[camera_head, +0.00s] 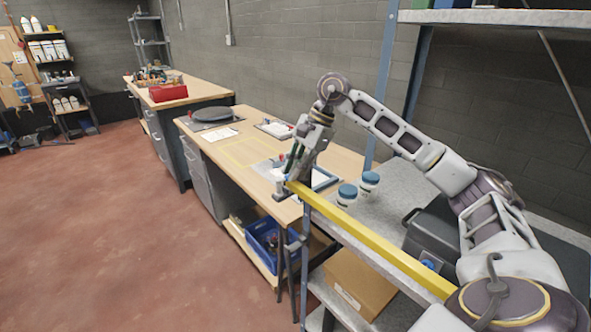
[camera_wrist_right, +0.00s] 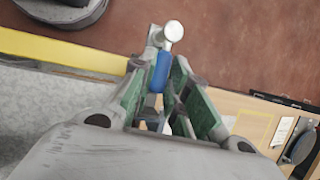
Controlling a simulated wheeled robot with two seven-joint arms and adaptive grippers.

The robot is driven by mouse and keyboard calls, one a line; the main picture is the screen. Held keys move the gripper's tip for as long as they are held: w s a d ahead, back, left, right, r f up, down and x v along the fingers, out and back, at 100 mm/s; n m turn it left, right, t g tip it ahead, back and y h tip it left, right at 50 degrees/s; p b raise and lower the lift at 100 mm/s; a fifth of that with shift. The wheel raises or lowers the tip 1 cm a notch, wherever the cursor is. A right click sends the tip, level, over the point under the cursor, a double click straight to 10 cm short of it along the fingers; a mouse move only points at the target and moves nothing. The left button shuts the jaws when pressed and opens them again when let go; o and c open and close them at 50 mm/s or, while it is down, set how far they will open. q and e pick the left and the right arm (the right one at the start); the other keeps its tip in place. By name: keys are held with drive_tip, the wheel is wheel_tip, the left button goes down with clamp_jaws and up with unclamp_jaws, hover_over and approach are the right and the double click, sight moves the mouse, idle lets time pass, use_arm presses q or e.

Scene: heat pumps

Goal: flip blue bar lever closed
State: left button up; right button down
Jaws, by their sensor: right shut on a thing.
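The blue bar lever (camera_wrist_right: 161,72) shows in the right wrist view between the green-padded fingers of my right gripper (camera_wrist_right: 158,82). A silver round knob lies just beyond its far end. My right gripper is shut on the blue bar. The lever itself is hidden or too small to tell there. My left gripper is not in view.
The yellow beam (camera_head: 375,240) edges a grey shelf with two blue-lidded jars (camera_head: 347,194) and a dark case (camera_head: 430,235). A wooden workbench (camera_head: 235,160) holds papers and a dark round object. A blue bin (camera_head: 264,238) sits below. The red floor at left is clear.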

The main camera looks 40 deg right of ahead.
drive_tip(key=c, duration=1.4)
unclamp_jaws()
drive_tip(key=shift+r, duration=0.15)
drive_tip(key=shift+v, duration=5.85)
